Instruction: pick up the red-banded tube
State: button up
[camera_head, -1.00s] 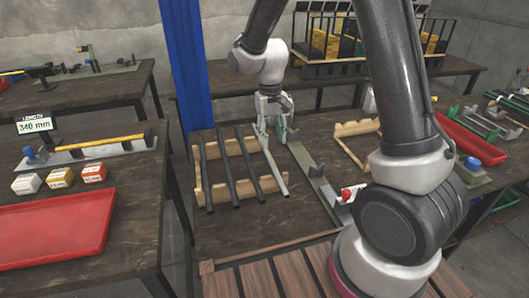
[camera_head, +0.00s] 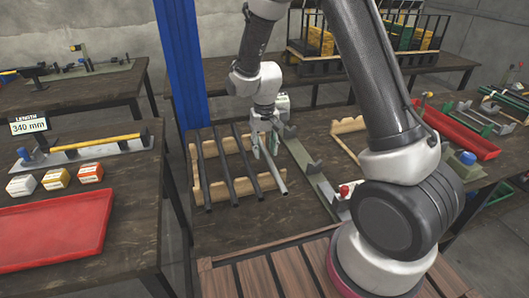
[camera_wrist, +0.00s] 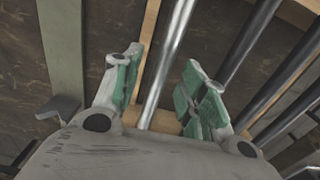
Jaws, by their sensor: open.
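Several tubes lie side by side on a wooden rack on the middle table. A bright silver tube (camera_head: 282,184) is the rightmost; dark tubes (camera_head: 223,170) lie to its left. No red band shows on any of them. My gripper (camera_head: 265,147) is over the silver tube, its fingers pointing down. In the wrist view my gripper (camera_wrist: 157,78) is open, with the silver tube (camera_wrist: 170,62) running between the green-padded fingers. I cannot tell how far the fingers reach past it. The far end of the silver tube is hidden behind the gripper in the head view.
The wooden rack (camera_head: 241,188) sits left of a grey-green rail fixture (camera_head: 312,172). A red-knobbed part (camera_head: 344,191) stands at its near end. At left are a red tray (camera_head: 55,230), small boxes (camera_head: 53,179) and a gauge with a yellow tube (camera_head: 98,142).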

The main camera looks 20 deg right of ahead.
grip_shut()
jog(key=shift+r, duration=0.1)
